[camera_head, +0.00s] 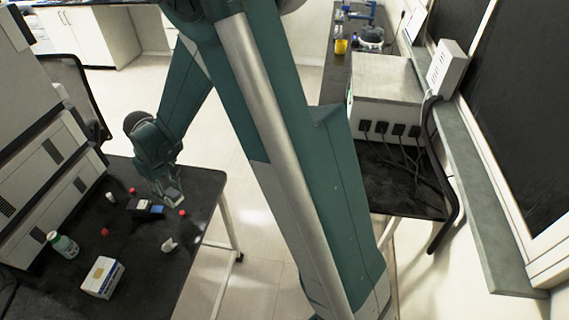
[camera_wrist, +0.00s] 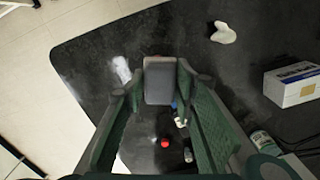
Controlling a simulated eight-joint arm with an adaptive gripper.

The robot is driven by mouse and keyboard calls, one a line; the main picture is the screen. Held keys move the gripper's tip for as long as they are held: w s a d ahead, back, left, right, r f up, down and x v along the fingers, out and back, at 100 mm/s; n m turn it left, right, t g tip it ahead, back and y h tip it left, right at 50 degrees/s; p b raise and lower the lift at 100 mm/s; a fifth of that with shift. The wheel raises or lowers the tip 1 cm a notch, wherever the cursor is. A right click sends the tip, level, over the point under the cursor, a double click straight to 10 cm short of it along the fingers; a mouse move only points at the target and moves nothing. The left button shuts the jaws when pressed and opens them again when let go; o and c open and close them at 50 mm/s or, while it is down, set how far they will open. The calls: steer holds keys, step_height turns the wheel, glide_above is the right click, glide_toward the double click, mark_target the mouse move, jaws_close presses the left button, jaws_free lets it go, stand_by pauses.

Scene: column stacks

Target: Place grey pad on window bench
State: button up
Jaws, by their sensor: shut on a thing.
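My gripper (camera_head: 172,198) is low over the near black table at the left. In the wrist view my gripper (camera_wrist: 158,92) is shut on a small grey pad (camera_wrist: 158,78), held between the fingertips. In the head view the pad is small and partly hidden by the fingers. I cannot tell whether it touches the table. The window bench (camera_head: 400,190) has a black top and stands at the right below the window, partly behind my arm.
The black table (camera_head: 135,285) also holds a white box (camera_head: 103,277), a green-labelled bottle (camera_head: 62,244), a crumpled white piece (camera_head: 169,245) and several red caps. A white instrument (camera_head: 385,95) with dark plugs and cables (camera_head: 405,150) takes up part of the window bench.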

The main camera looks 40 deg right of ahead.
steer(key=s+d+r+m+p, duration=0.15)
steer(key=d+m, duration=0.25)
steer(key=d, duration=1.2)
steer(key=s+d+m+b, duration=0.1)
steer(key=s+d+m, duration=0.15)
steer(key=d, duration=1.35)
steer(key=s+d+m, duration=0.2)
steer(key=s+d, duration=0.2)
steer(key=d, duration=0.3)
steer(key=s+d+r+m+p, duration=0.1)
steer(key=s+d+m, duration=0.2)
steer(key=s+d, duration=0.2)
steer(key=s+d+m, duration=0.2)
steer(key=s+d, duration=0.3)
steer(key=d, duration=0.6)
steer(key=shift+s+d+r+m, duration=0.15)
steer(key=shift+s+d+m, duration=0.1)
steer(key=shift+m, duration=0.1)
steer(key=shift+f+b, duration=0.3)
steer(key=shift+f, duration=2.8)
steer(key=shift+f, duration=0.1)
steer(key=shift+f+b, duration=0.3)
steer(key=shift+f, duration=1.5)
steer(key=shift+f, duration=0.15)
